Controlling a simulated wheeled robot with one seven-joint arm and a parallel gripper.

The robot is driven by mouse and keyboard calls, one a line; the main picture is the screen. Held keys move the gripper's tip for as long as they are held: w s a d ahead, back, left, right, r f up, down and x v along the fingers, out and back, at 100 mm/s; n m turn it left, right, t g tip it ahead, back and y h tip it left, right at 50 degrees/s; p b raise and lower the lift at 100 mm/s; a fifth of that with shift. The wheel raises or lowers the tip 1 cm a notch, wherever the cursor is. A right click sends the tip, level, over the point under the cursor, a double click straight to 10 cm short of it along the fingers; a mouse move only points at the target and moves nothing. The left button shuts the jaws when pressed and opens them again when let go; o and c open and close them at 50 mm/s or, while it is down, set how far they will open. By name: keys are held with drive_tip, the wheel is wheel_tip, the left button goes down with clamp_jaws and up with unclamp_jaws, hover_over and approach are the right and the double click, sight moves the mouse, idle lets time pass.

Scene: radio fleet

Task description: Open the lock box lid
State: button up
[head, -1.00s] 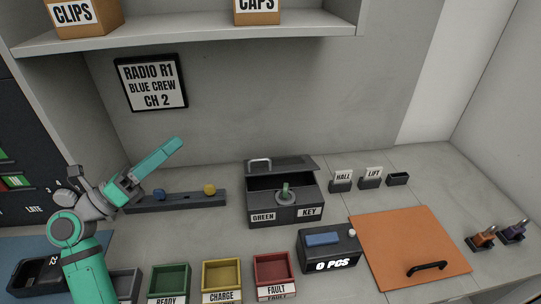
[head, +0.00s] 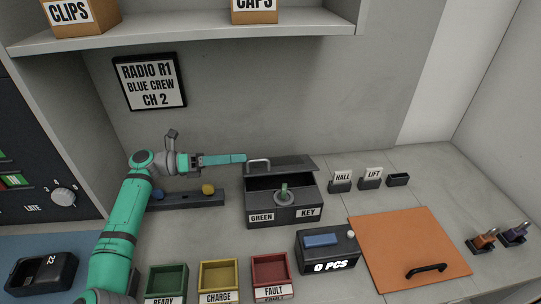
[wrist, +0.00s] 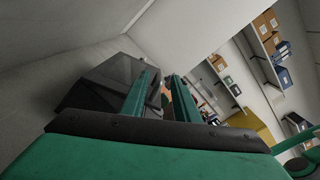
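The dark lock box (head: 262,207), labelled GREEN and KEY, stands on the counter against the back wall. Its lid (head: 295,163) is raised at the back, with a dark gap below it at the front. A pale handle (head: 259,161) sits at the lid's left. A green key-like piece (head: 284,190) stands in a round mount at the box's front. My gripper (head: 246,157) points right, its tips just left of the handle; contact is unclear. In the wrist view my gripper (wrist: 162,75) shows two parted fingers with nothing held, and the dark box (wrist: 100,82) lies left of them.
A rail with blue and yellow knobs (head: 190,199) lies below my forearm. Green, yellow and red bins (head: 271,267) and a counter unit (head: 328,250) stand in front. HALL and LIFT stands (head: 342,181) and an orange panel (head: 405,245) are at right. A shelf (head: 200,32) hangs above.

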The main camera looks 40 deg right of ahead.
drive_tip(key=x, duration=0.9)
drive_tip(key=shift+d, duration=0.2)
clamp_jaws()
